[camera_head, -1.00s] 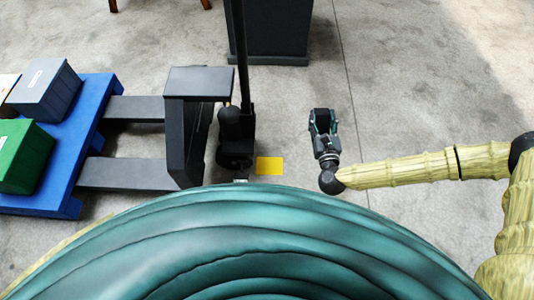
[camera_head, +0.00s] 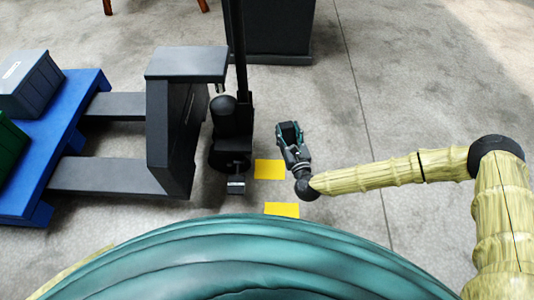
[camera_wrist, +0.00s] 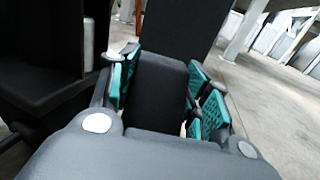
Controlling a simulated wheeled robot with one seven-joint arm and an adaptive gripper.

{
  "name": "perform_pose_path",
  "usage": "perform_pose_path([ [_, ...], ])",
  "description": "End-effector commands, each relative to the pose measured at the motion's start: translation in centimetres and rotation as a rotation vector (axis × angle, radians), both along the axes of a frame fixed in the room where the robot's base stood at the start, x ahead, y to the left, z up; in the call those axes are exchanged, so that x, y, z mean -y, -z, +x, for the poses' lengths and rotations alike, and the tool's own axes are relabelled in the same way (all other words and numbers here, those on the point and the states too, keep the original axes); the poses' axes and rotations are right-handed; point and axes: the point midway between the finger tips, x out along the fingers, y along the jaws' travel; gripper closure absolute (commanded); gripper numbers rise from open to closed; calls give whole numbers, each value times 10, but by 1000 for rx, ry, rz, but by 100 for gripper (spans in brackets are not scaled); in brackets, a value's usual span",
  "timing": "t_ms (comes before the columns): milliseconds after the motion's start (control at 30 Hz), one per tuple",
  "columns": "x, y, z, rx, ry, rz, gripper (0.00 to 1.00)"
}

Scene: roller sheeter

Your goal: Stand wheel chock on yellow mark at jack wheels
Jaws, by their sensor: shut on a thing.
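My gripper (camera_head: 290,134) is to the right of the jack's wheel end, above the floor and slightly beyond and right of the upper yellow mark. In the wrist view, its teal finger pads (camera_wrist: 160,92) are shut on a black wheel chock (camera_wrist: 157,88), which sits between them. The dark pallet jack (camera_head: 176,125) stands at left, with its wheels (camera_head: 229,158) at the foot of its upright handle. One flat yellow mark (camera_head: 269,169) lies just right of the wheels. A second yellow mark (camera_head: 282,209) lies nearer me, partly hidden by my body.
A blue pallet (camera_head: 45,165) carrying a grey box (camera_head: 28,82) and a green box (camera_head: 10,145) is on the jack's forks at left. A dark cabinet (camera_head: 280,30) stands behind. Open concrete floor lies to the right.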

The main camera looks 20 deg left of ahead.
Motion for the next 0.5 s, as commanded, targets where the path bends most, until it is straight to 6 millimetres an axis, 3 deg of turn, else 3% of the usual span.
perform_pose_path([
  [33, -8, 19, 0, 1, -11, 2, 97],
  [100, -16, 33, 1, 1, -24, 0, 97],
  [500, -63, 104, 2, -1, -97, -4, 97],
])
